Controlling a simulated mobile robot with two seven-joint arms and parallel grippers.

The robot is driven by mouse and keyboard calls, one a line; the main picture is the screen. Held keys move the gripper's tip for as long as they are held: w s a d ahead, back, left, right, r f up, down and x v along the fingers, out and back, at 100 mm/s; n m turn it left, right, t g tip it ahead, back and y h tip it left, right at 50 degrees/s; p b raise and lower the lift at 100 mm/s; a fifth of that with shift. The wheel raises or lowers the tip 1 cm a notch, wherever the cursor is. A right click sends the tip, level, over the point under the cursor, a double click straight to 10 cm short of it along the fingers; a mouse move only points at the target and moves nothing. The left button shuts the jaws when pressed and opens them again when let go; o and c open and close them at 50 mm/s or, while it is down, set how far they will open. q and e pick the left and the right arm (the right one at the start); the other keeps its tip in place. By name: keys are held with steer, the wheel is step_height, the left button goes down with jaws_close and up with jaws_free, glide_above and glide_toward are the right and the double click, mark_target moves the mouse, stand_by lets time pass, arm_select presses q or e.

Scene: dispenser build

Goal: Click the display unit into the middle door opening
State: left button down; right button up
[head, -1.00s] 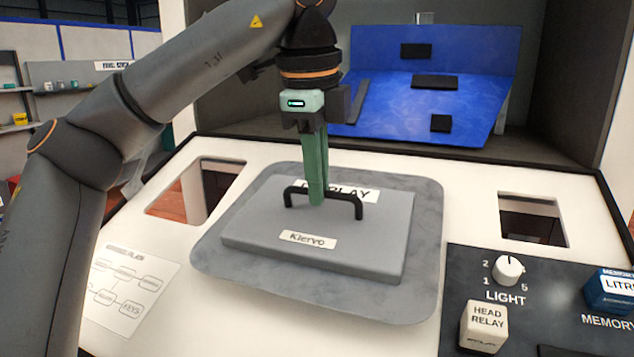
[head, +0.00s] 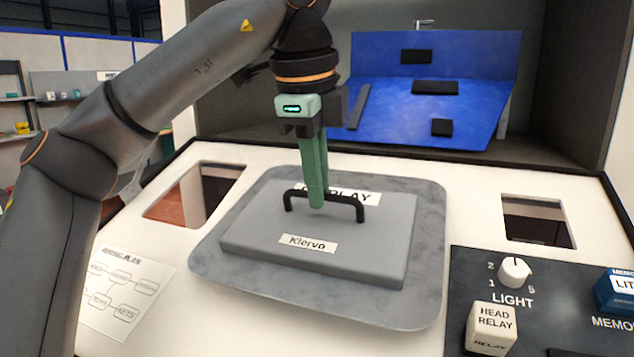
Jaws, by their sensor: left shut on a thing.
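The display unit (head: 350,260) is a grey rectangular slab with a black bar handle (head: 345,197) and a label reading "Klorvo". My left gripper (head: 317,203) comes down from above with green fingers shut on the handle. The middle opening itself is hidden beneath the unit and plate, so I cannot tell whether the unit is seated. My right gripper is out of view.
The white panel (head: 470,217) has a left opening (head: 195,193) and a right opening (head: 533,219). A dark board at lower right carries a LIGHT knob (head: 514,271), a HEAD RELAY block (head: 491,328) and a blue memory block (head: 615,290). A blue panel (head: 435,90) stands behind. A printed plan (head: 122,293) lies at left.

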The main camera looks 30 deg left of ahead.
mark_target(324, 209)
arm_select(q)
steer(key=shift+r+p, duration=0.4)
stand_by(0.5)
steer(key=shift+w+a+r+p, duration=0.15)
steer(key=shift+w+r+p, duration=0.1)
steer(key=shift+w+p, duration=0.1)
stand_by(0.7)
steer(key=shift+b+x, duration=1.2)
steer(key=shift+x, duration=0.3)
stand_by(2.2)
stand_by(0.3)
steer(key=c, duration=1.1)
jaws_free()
steer(key=shift+c, duration=0.2)
steer(key=shift+o, duration=0.7)
steer(key=shift+w+a+f, duration=0.1)
steer(key=shift+w+f, duration=0.15)
steer(key=shift+w, duration=0.15)
steer(key=shift+o, duration=0.9)
steer(key=shift+w, duration=0.15)
steer(key=shift+o, duration=0.9)
